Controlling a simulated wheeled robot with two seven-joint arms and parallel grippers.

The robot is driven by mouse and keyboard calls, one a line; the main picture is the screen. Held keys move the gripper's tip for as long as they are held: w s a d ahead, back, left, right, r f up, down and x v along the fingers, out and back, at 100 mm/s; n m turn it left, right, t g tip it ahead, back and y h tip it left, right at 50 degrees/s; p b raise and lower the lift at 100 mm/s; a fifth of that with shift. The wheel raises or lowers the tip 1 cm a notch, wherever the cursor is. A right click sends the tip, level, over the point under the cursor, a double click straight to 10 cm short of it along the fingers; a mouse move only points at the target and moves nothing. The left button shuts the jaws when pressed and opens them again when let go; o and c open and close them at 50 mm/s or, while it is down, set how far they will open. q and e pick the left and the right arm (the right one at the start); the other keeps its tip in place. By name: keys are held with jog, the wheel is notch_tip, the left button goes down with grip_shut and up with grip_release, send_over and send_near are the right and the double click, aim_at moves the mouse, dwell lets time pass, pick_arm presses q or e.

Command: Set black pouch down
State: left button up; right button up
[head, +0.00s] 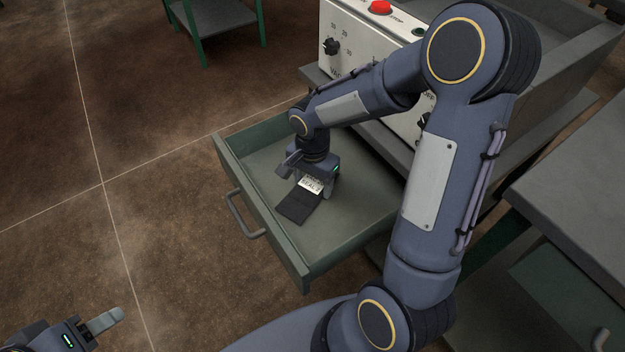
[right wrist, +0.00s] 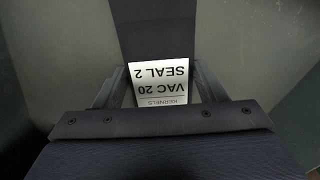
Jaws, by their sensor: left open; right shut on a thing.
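The black pouch (head: 298,205) is in the open green drawer (head: 345,228), low at its floor. Its white label (head: 311,184) shows beside the fingers. In the right wrist view the pouch (right wrist: 155,32) runs up from between the fingers, and its label reads "KERNELS VAC 20 SEAL 2". My right gripper (head: 307,172) is shut on the pouch, inside the drawer. I cannot tell whether the pouch touches the drawer floor. My left gripper (head: 105,322) is open at the bottom left, away from the drawer and only partly in view.
The drawer's walls and handle (head: 243,214) surround the right gripper's work area. A white machine panel (head: 355,50) with knobs and a red stop button (head: 380,7) stands behind it. A grey table (head: 575,165) is at the right. The drawer floor around the pouch is clear.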

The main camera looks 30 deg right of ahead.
aim_at(312, 183)
jog(key=o, duration=1)
jog(key=shift+o, duration=0.2)
jog(key=shift+r+p, duration=0.35)
jog(key=shift+p, duration=0.05)
notch_tip(312, 183, up, 11)
jog(key=p, duration=0.3)
jog(key=s+a+r+n+t+y, duration=0.1)
jog(key=s+r+n+t+y, duration=0.1)
jog(key=s+n, duration=0.3)
jog(key=s+a+r+n+t+y, duration=0.1)
jog(key=s+a+r+n+t, duration=0.1)
jog(key=s+n, duration=0.4)
jog(key=s+r+t, duration=0.1)
jog(key=s+r, duration=0.1)
jog(key=s, duration=0.3)
jog(key=shift+s+a+t+y, duration=0.2)
jog(key=shift+s+t+y, duration=0.1)
jog(key=shift+s+y, duration=0.1)
jog(key=shift+r, duration=0.15)
